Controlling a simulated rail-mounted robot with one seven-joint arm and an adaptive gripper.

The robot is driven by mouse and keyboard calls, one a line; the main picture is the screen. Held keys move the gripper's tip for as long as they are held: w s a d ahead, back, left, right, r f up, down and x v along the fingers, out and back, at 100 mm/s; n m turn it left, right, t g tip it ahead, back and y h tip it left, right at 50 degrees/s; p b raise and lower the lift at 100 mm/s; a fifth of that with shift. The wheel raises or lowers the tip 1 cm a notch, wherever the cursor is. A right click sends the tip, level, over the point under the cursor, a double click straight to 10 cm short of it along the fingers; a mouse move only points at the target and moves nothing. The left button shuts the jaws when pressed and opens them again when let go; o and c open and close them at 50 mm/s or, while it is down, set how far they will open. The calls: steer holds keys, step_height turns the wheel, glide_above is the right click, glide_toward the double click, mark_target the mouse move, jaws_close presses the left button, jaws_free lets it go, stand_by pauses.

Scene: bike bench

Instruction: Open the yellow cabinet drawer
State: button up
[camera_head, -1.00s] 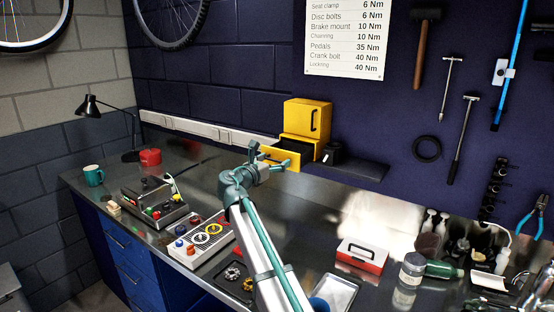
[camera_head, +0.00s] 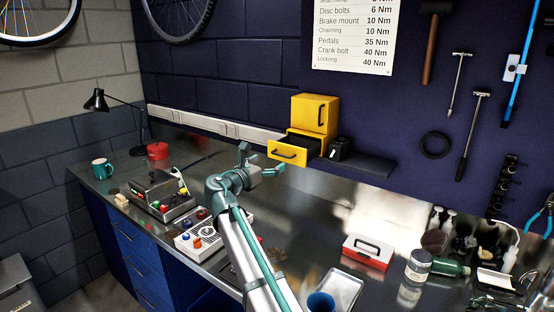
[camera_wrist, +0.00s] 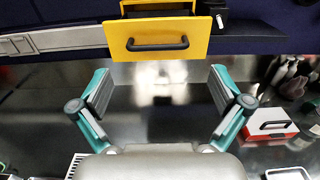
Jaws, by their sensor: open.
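The yellow cabinet (camera_head: 315,116) stands on a dark wall shelf. Its lower drawer (camera_head: 288,151) is pulled out toward me, and its dark inside shows in the head view. The drawer front with its black bar handle (camera_wrist: 158,44) also shows at the top of the wrist view. My gripper (camera_head: 262,163) is open and empty, just left of and below the drawer front. In the wrist view its two fingers (camera_wrist: 160,85) are spread wide below the handle, apart from it.
A black item (camera_head: 339,149) stands on the shelf (camera_head: 368,163) right of the cabinet. A red and white box (camera_head: 367,251), jars and a blue cup (camera_head: 321,302) are on the bench. A button panel (camera_head: 205,235) and a desk lamp (camera_head: 98,101) are at the left.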

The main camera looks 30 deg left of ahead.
steer(key=shift+s+a, duration=0.15)
steer(key=shift+s, duration=0.95)
steer(key=shift+s+a, duration=0.15)
steer(key=shift+s, duration=0.95)
